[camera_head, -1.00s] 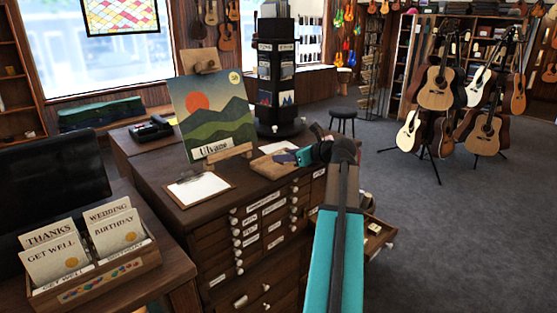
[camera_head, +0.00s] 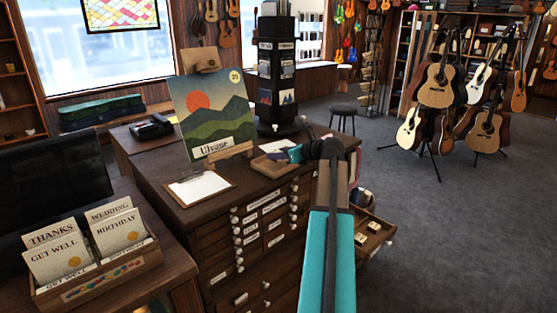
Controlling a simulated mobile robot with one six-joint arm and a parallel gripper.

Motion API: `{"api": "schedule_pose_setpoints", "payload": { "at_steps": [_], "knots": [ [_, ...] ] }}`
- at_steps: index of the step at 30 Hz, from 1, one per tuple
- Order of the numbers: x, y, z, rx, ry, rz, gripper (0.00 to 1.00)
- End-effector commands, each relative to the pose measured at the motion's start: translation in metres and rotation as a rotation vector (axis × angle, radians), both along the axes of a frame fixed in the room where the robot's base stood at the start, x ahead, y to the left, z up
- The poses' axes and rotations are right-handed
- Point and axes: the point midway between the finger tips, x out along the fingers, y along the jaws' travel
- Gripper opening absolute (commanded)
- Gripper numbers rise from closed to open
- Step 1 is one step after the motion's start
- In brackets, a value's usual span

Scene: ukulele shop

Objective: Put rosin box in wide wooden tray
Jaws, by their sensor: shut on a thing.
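The wide wooden tray (camera_head: 262,168) lies on top of the dark drawer cabinet, right of the clipboard. My gripper (camera_head: 296,153) is at the tray's right end, small and partly hidden behind my own wrist. It is shut on a small teal-looking thing, which I take to be the rosin box; its shape is hard to make out. I cannot tell whether it touches the tray. A pale, flat patch shows at the tray's far side, beside the gripper.
A landscape picture (camera_head: 213,118) on an easel and a clipboard (camera_head: 199,187) stand left of the tray. A dark display tower (camera_head: 276,70) rises behind it. An open drawer (camera_head: 373,237) with small cream boxes juts out at right. A card box (camera_head: 98,270) is front left.

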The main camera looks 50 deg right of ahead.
Motion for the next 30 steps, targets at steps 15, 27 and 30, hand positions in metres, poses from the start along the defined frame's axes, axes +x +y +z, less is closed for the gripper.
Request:
{"api": "schedule_pose_setpoints", "payload": {
  "at_steps": [15, 27, 30],
  "knots": [
    [0.000, 0.000, -0.023, -0.001, 0.000, 0.000, 0.16],
    [0.000, 0.000, -0.026, -0.001, 0.000, 0.000, 0.56],
    [0.000, 0.000, -0.026, -0.001, 0.000, 0.000, 0.56]
  ]
}}
